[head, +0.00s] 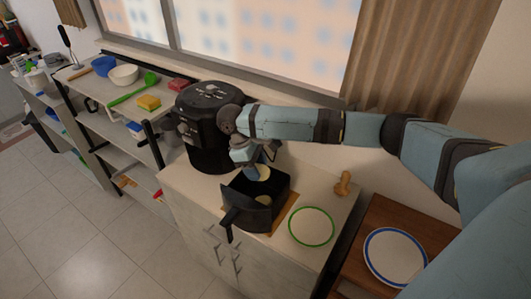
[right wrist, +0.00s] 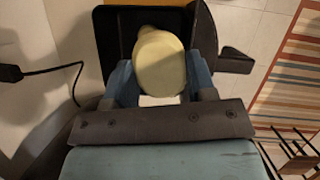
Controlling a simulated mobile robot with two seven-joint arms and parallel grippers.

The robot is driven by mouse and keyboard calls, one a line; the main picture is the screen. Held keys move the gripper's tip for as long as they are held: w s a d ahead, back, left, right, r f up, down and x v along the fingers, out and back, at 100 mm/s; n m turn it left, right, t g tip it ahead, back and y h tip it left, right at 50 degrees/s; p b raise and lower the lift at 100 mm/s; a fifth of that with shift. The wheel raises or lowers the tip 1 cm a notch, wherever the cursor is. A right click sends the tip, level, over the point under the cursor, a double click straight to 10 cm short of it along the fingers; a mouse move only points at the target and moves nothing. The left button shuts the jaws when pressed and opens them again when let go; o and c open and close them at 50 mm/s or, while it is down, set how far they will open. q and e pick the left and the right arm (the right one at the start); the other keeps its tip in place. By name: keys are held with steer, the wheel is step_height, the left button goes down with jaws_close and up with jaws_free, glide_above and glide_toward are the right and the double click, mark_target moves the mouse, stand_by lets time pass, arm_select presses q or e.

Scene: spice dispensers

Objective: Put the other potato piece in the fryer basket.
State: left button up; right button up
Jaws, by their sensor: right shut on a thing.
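My right gripper (head: 256,162) is shut on a pale yellow potato piece (head: 262,173). It holds the piece over the black fryer basket (head: 240,196), which stands pulled out on the counter with its handle toward the front. Another pale potato piece (head: 263,199) shows inside the basket. In the right wrist view the held piece (right wrist: 159,62) sits between both fingers, with the dark basket (right wrist: 116,35) behind it. The held piece hides much of the basket's inside there. My left gripper is not in view.
The black air fryer (head: 203,140) stands behind the basket, close to my arm. An empty green-rimmed plate (head: 312,227) and a small wooden object (head: 343,184) are to the right. A blue-rimmed plate (head: 396,257) lies on a brown table. A shelf with bowls is at left.

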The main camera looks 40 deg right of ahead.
steer(key=w+d+f+n+b, duration=0.3)
steer(key=d+f+b, duration=0.1)
steer(key=f, duration=0.3)
steer(key=shift+t+h, duration=0.4)
steer(key=shift+s, duration=0.1)
steer(key=o, duration=1)
steer(key=shift+b+v, duration=0.55)
steer(key=shift+v, duration=6.35)
